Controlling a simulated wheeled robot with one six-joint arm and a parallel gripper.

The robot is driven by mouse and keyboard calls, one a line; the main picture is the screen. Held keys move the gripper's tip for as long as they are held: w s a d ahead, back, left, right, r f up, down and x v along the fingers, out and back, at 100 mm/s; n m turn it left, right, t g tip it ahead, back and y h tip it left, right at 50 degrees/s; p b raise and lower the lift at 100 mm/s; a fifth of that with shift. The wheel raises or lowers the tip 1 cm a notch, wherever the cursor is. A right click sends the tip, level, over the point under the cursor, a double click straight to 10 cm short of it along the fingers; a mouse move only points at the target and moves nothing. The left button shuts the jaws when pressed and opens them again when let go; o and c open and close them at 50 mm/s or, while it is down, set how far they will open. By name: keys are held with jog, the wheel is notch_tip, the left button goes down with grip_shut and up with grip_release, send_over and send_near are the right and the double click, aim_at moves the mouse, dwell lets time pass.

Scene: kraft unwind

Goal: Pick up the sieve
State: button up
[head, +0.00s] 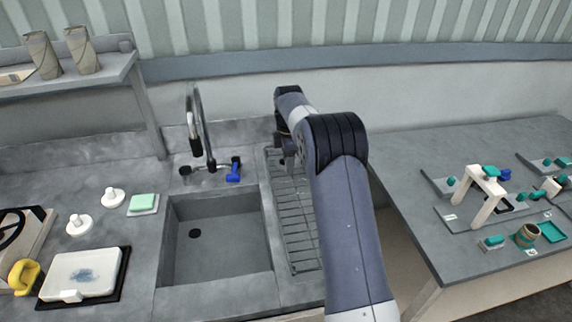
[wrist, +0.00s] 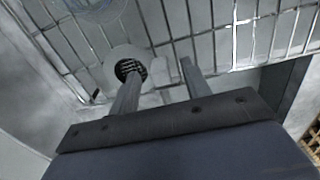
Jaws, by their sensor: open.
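A small round sieve (wrist: 112,73), a pale ring around a dark mesh centre, lies on the wire drying rack in the wrist view. My gripper (wrist: 163,66) is open, its two fingers apart and pointing toward the rack. The left finger overlaps the right side of the sieve in the picture; I cannot tell whether they touch. A pale patch shows between the fingers, and I cannot tell whether it belongs to the sieve. In the head view my arm covers the sieve and most of my gripper.
The wire rack (head: 296,225) lies right of the sink basin (head: 218,245). A tap (head: 196,130) and a blue item (head: 233,172) stand behind the basin. A clear round object (wrist: 88,8) is near the sieve. A table (head: 420,190) with several parts stands at right.

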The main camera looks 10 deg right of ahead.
jog(key=shift+f, duration=0.75)
jog(key=shift+c, duration=0.3)
grip_shut()
